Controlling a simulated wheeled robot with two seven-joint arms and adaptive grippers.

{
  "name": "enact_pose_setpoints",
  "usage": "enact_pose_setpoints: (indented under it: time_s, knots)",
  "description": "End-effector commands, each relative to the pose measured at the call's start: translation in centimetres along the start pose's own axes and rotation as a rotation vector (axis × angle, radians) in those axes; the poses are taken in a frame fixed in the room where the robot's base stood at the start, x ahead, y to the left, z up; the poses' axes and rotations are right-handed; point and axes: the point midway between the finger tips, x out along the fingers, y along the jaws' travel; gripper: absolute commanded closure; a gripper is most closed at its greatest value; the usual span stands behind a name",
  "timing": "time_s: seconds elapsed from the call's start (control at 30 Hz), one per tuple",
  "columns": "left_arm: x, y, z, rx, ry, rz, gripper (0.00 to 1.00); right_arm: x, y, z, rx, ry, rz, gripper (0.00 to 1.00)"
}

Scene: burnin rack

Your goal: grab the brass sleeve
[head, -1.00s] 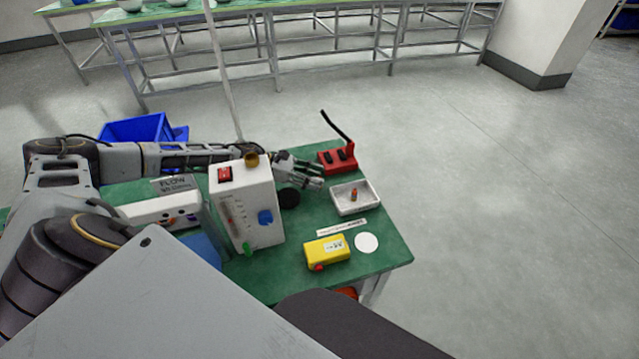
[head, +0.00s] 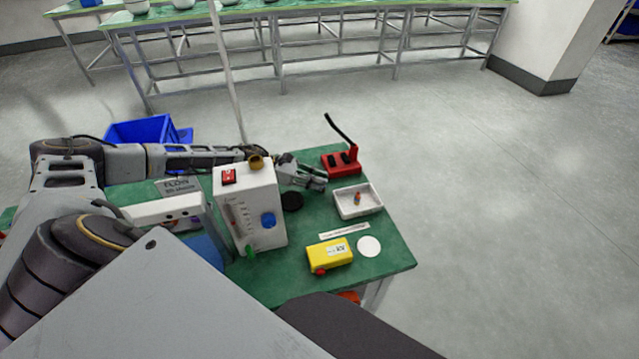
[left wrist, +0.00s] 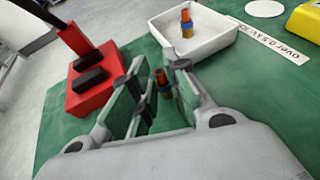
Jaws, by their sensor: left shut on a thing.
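My left gripper (head: 318,182) is low over the green table, behind the white meter box. In the left wrist view its fingers (left wrist: 158,68) are shut on a small upright piece (left wrist: 163,82) with an orange top, a dark blue band and a brass-coloured lower part. I take this piece for the brass sleeve. A similar piece (left wrist: 186,22) stands in the white tray (head: 375,208). In the head view the held piece is hidden by the gripper. My right gripper is not in view.
A red block with a black lever (head: 341,162) stands just behind the gripper. A yellow box (head: 328,256) and white disc (head: 369,246) lie nearer the table's front.

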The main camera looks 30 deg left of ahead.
Motion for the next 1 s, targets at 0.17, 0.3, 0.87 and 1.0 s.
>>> enact_pose_setpoints:
  time_s: [0.17, 0.3, 0.87, 1.0]
  knots:
    - [-0.3, 0.0, 0.6, 0.002, 0.000, 0.001, 0.96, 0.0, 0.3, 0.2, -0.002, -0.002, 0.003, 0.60]
    - [-0.7, 0.0, 1.6, 0.002, 0.000, 0.000, 0.96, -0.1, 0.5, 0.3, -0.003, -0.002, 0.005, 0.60]
    - [-4.5, 0.0, 10.9, 0.005, 0.000, 0.001, 0.96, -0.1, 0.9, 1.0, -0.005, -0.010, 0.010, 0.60]
    - [-5.5, 0.0, 13.2, 0.003, 0.000, 0.001, 0.96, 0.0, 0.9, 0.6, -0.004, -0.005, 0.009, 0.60]
